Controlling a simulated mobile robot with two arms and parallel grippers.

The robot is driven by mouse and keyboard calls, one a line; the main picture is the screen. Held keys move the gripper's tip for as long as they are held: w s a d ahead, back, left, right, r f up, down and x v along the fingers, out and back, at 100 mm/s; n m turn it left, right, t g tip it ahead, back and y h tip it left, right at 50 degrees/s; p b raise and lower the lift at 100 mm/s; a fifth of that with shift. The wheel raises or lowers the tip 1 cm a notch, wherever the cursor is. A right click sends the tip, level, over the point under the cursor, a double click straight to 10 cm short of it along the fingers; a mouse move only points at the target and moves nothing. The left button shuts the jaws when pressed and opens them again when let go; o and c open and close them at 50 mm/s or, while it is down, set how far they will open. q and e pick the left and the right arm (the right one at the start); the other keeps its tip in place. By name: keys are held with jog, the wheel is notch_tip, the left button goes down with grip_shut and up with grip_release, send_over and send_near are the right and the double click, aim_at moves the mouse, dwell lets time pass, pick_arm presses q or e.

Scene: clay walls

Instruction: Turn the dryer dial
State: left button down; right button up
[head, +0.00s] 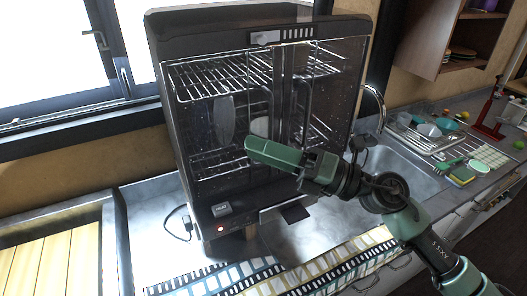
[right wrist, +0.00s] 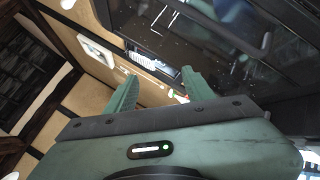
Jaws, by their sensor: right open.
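The dryer (head: 180,120) is a dark, glass-fronted cabinet on the counter, with wire racks and a few dishes inside. A small pale control piece (head: 221,209) sits on its lower front strip, above a red light (head: 219,229). A light grey control piece (head: 265,38) is on its top edge. I cannot tell for sure which is the dial. My right gripper (head: 250,147) is in front of the glass, above the lower strip and apart from both pieces. Its fingers are open and empty in the right wrist view (right wrist: 160,84). My left gripper is not in view.
A sink (head: 400,165) with a faucet is to the right, with a drying rack, sponge and cloth beyond. A patterned runner (head: 330,262) lies along the counter front. A wooden slatted board (head: 60,255) is at lower left. A black cable (head: 178,225) lies beside the dryer.

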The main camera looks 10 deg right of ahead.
jog(key=shift+d+r+m, duration=0.1)
jog(key=shift+r+m, duration=0.05)
jog(key=shift+m, duration=0.15)
jog(key=shift+w+t, duration=0.1)
jog(key=shift+t, duration=0.2)
